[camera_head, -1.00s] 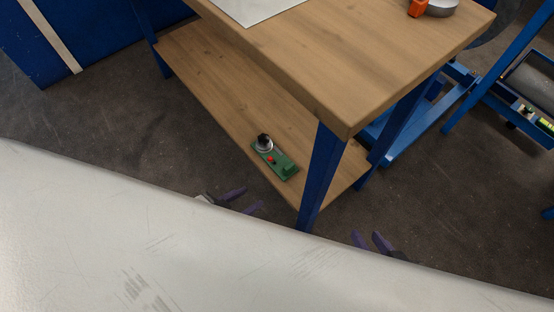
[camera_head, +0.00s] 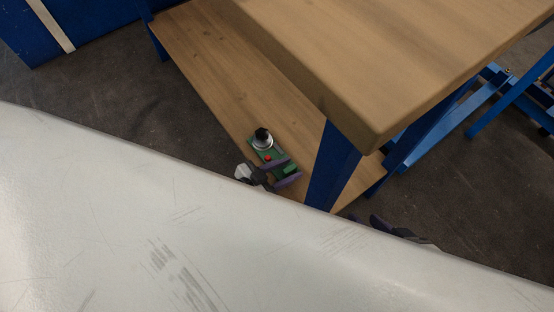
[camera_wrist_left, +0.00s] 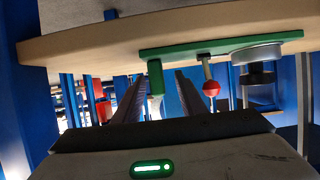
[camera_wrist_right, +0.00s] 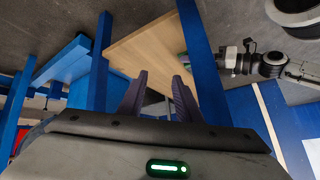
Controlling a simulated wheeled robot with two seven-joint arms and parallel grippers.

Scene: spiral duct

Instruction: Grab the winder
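The winder (camera_head: 279,152) is a green plate with a green block, a red ball and a black-and-silver round part, lying on the lower wooden shelf. In the left wrist view the winder (camera_wrist_left: 222,46) appears upside down along the shelf. My left gripper (camera_head: 287,171) is at the winder's near end, its purple fingers apart. The left wrist view shows the green block between the open fingers (camera_wrist_left: 158,85), with visible gaps beside it. The red ball is just outside one finger. My right gripper (camera_wrist_right: 160,88) is open and empty, off the shelf's right side; it is partly hidden in the head view.
A blue table leg (camera_head: 333,170) stands right of the winder, between my grippers. The thick wooden tabletop (camera_head: 390,60) overhangs the shelf (camera_head: 215,70). A blue frame (camera_head: 450,125) stands at the right. The shelf left of the winder is bare.

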